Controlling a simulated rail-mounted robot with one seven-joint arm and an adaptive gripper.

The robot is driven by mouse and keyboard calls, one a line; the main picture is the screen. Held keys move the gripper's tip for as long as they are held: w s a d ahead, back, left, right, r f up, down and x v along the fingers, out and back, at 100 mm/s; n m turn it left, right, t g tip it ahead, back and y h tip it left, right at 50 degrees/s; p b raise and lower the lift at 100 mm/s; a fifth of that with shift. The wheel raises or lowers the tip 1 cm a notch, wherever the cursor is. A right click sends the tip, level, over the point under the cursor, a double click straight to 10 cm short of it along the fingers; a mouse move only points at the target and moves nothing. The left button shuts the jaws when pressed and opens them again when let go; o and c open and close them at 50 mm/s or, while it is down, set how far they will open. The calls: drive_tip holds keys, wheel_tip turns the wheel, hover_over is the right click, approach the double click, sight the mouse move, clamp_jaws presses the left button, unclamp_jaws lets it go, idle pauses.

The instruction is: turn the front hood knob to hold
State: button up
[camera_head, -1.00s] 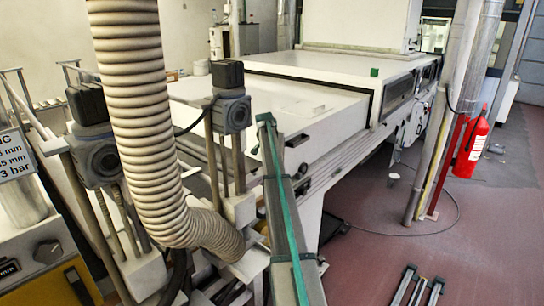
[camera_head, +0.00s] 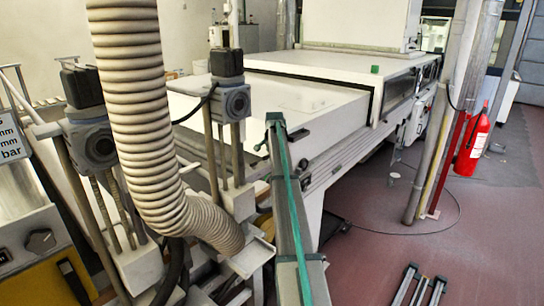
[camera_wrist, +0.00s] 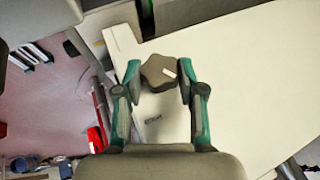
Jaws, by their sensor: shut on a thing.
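In the wrist view a dark grey, lobed knob (camera_wrist: 158,72) with a short white mark on its right side sits against a pale panel (camera_wrist: 235,75). My gripper (camera_wrist: 159,68) is shut on the knob, one green-edged finger on its left side and one on its right. A small dark marking (camera_wrist: 153,119) shows on the panel just below the knob. I cannot read its lettering. I cannot make out the gripper or this knob in the head view.
The white tunnel machine (camera_head: 300,95) fills the middle of the head view. A ribbed hose (camera_head: 135,100) and grey motor units (camera_head: 232,100) stand at the left. A red fire extinguisher (camera_head: 472,146) stands at the right, with open floor (camera_head: 480,235) in front.

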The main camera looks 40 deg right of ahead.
drive_tip(key=shift+s+f+t+b, duration=0.2)
drive_tip(key=shift+f+t+b, duration=0.1)
drive_tip(key=shift+t+b, duration=0.65)
drive_tip(key=shift+r+m+t+b, duration=0.1)
drive_tip(key=shift+m+t+b, duration=0.25)
drive_tip(key=shift+b, duration=0.25)
drive_tip(key=shift+r, duration=0.1)
drive_tip(key=o, duration=1.2)
drive_tip(key=shift+c, duration=0.2)
drive_tip(key=v, duration=1.2)
drive_tip(key=shift+d, duration=0.2)
